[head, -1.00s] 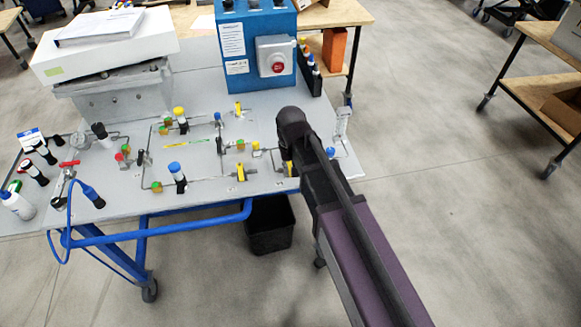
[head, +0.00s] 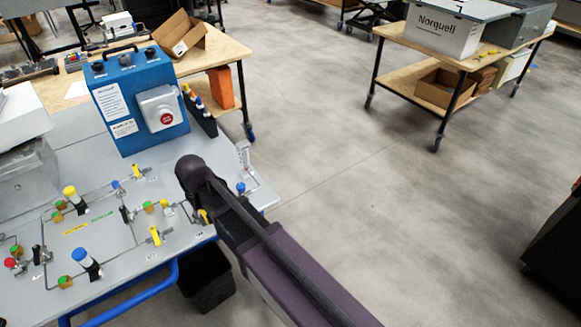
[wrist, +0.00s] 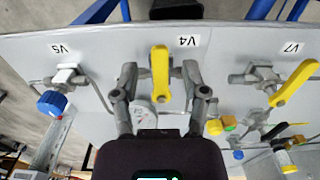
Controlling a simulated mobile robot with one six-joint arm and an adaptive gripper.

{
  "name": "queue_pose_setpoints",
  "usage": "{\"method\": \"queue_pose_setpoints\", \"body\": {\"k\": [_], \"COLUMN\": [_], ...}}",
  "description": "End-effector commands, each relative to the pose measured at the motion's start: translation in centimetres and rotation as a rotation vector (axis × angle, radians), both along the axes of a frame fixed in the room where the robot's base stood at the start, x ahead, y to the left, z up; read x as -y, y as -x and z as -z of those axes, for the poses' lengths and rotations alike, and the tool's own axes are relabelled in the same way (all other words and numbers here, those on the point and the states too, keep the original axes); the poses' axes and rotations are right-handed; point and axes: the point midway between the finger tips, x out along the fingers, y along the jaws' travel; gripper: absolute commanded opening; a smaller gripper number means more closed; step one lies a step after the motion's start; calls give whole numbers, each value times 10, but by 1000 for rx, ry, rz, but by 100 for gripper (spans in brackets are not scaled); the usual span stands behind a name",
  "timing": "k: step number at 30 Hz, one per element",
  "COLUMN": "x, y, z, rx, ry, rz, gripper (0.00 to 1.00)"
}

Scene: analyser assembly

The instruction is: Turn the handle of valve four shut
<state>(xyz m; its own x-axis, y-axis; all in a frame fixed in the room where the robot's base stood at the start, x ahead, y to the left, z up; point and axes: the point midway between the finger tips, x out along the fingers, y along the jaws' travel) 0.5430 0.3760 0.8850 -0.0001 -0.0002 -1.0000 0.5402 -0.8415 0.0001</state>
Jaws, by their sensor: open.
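Valve four's yellow lever handle (wrist: 160,73) stands upright in the middle of the wrist view, beside the V4 label (wrist: 188,41). My gripper (wrist: 160,80) is open, with one finger on each side of the handle. A gap shows on both sides, and nothing is gripped. The valve body is largely hidden behind the handle and fingers. In the head view, a bit of yellow handle (head: 204,216) shows beside my arm at the panel's front right; my fingertips are mostly hidden there by the arm.
In the wrist view, the blue-knobbed V5 valve (wrist: 52,102) is at left and the slanted yellow V7 handle (wrist: 294,83) at right. The blue box (head: 135,100) with a red button stands at the panel's back. A black bin (head: 207,280) is below the edge.

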Motion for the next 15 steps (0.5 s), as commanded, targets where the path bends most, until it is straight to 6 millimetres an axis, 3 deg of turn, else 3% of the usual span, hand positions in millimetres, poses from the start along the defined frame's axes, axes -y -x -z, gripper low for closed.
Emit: {"method": "queue_pose_setpoints", "body": {"k": [15], "x": [8], "y": [-8], "z": [0], "rx": [0], "ry": [0], "rz": [-273], "gripper": [57]}}
